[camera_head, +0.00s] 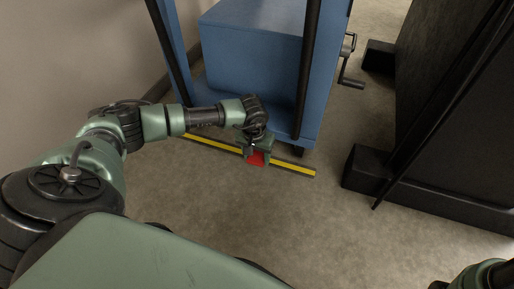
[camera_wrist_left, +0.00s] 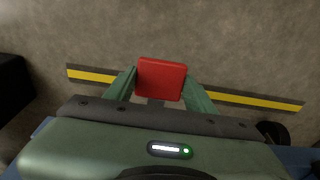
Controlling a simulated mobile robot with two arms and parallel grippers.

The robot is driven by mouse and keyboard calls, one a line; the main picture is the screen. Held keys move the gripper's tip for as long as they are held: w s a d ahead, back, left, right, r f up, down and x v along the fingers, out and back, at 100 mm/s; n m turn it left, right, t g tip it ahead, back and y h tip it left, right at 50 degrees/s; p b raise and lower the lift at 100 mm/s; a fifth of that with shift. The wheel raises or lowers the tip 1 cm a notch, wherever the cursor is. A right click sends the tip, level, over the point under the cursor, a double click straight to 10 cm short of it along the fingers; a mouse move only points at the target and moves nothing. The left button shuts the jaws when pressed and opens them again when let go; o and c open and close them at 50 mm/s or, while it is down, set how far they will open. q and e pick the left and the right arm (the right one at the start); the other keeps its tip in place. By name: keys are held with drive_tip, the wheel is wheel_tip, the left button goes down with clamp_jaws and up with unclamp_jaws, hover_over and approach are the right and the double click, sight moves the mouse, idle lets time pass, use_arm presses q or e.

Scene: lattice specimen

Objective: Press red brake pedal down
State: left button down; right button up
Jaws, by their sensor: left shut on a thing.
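The red brake pedal (camera_head: 257,158) is low at the front of a blue cart (camera_head: 253,45), close to the floor. In the left wrist view the red pedal (camera_wrist_left: 161,79) sits between the two green fingers of my left gripper (camera_wrist_left: 162,84). My left gripper (camera_head: 257,156) is over the pedal and shut on it; the pedal's red face shows between the fingertips. How far the pedal is pressed cannot be told. At the bottom right of the head view only a part of my right arm (camera_head: 480,275) shows; its gripper fingers are not visible.
A yellow and black strip (camera_head: 293,167) runs along the cart's lower front edge, on both sides of the pedal. A crank handle (camera_head: 348,65) sticks out at the cart's right. A large dark panel with block feet (camera_head: 370,168) stands at right. The floor in front is clear.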

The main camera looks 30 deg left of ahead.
use_arm(q)
drive_tip(key=shift+s+d+f, duration=0.1)
drive_tip(key=shift+s+f, duration=0.3)
drive_tip(key=shift+f, duration=0.3)
drive_tip(key=c, duration=0.5)
unclamp_jaws()
drive_tip(key=shift+f, duration=0.1)
drive_tip(key=shift+w, duration=0.1)
